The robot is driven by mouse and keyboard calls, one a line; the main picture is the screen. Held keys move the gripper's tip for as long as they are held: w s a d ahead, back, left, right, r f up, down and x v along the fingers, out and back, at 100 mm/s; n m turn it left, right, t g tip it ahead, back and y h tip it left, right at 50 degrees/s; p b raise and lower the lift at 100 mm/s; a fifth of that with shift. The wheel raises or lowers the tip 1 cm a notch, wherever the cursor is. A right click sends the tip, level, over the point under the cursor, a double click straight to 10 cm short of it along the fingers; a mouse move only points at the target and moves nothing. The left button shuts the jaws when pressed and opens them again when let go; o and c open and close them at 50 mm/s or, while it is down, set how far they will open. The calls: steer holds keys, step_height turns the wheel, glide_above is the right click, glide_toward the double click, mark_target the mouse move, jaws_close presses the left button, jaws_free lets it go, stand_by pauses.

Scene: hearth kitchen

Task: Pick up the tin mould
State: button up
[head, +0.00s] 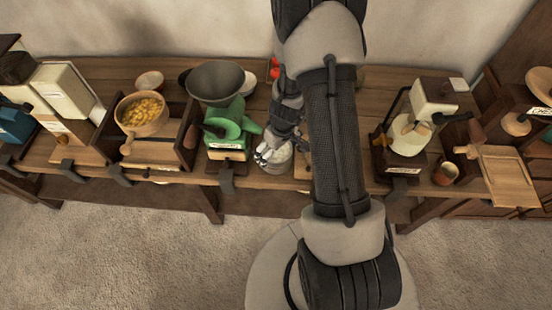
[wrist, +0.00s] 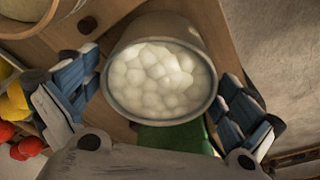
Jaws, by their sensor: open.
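A round grey metal container that looks like the tin mould (head: 274,167) stands on the wooden bench near its front edge, right of the green mill. In the wrist view the tin mould (wrist: 160,27) is filled with several white round lumps and its mouth faces the camera. My gripper (head: 273,150) is at the tin in the head view. In the wrist view my gripper (wrist: 152,100) is open, with one blue-grey finger on each side of the tin. The left finger is close to the wall; I cannot tell whether either touches. My arm hides part of the bench.
A green mill with a dark hopper (head: 217,85) stands close on the left. A bowl of yellow pieces (head: 142,113) is farther left. A cream grinder (head: 412,125) and small cup (head: 446,173) stand right. Red round items (wrist: 27,148) lie behind the tin.

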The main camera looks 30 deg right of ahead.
steer(key=shift+w+f+b, duration=0.2)
steer(key=shift+f+b, duration=0.15)
steer(key=shift+f, duration=0.75)
steer(key=c, duration=1.3)
steer(key=shift+r, duration=0.1)
steer(key=shift+c, duration=0.7)
steer(key=shift+r, duration=0.15)
